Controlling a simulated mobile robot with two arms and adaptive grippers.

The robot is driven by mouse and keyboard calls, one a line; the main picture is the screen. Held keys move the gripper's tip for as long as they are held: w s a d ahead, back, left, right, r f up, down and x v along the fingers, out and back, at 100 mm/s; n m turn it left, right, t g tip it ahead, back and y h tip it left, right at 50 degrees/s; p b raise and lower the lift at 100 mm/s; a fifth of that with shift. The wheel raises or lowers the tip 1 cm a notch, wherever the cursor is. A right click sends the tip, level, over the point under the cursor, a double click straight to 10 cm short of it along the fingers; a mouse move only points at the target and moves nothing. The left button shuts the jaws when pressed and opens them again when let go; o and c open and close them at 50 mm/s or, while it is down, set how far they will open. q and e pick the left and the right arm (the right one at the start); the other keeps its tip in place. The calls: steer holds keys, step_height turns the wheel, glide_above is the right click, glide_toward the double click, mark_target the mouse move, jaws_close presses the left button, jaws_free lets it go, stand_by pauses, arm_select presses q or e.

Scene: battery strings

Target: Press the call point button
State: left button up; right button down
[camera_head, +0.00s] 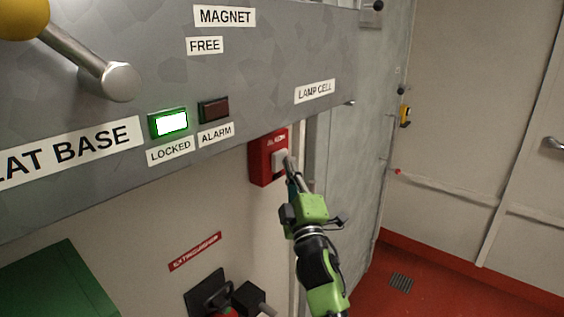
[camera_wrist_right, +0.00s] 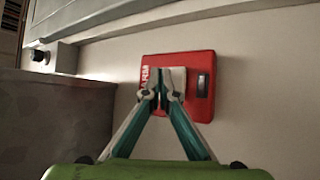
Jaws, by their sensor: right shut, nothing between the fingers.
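The red call point box (camera_head: 262,160) is fixed to the pale wall, just under the grey panel. A pale button square shows on its face, largely covered by my right gripper (camera_head: 287,160). In the right wrist view the red call point (camera_wrist_right: 203,104) is straight ahead, with a dark slot on its right side. My right gripper (camera_wrist_right: 163,78) is shut and empty, its fingertips in front of the pale button (camera_wrist_right: 180,74). The tips appear at or against the button; I cannot tell whether they press it. My left gripper is not in view.
The grey panel (camera_head: 240,70) overhangs the call point, with a lit green LOCKED lamp (camera_head: 171,123), a dark ALARM lamp (camera_head: 214,110) and a metal lever (camera_head: 95,62). An extinguisher sign (camera_head: 195,251) is below. Red floor (camera_head: 440,280) lies open at right.

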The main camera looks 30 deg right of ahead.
steer(key=shift+w+a, duration=0.2)
steer(key=shift+w, duration=0.35)
stand_by(0.5)
steer(key=shift+s, duration=0.1)
stand_by(0.3)
steer(key=shift+s+d, duration=0.35)
steer(key=shift+s, duration=0.55)
steer(key=shift+s+d+p, duration=0.3)
steer(key=shift+s+d, duration=0.05)
steer(key=shift+s, duration=0.45)
steer(key=shift+s+d+p, duration=0.3)
steer(key=shift+s, duration=0.45)
steer(key=shift+s+d+p, duration=0.3)
steer(key=shift+s+d, duration=0.05)
steer(key=shift+s, duration=0.45)
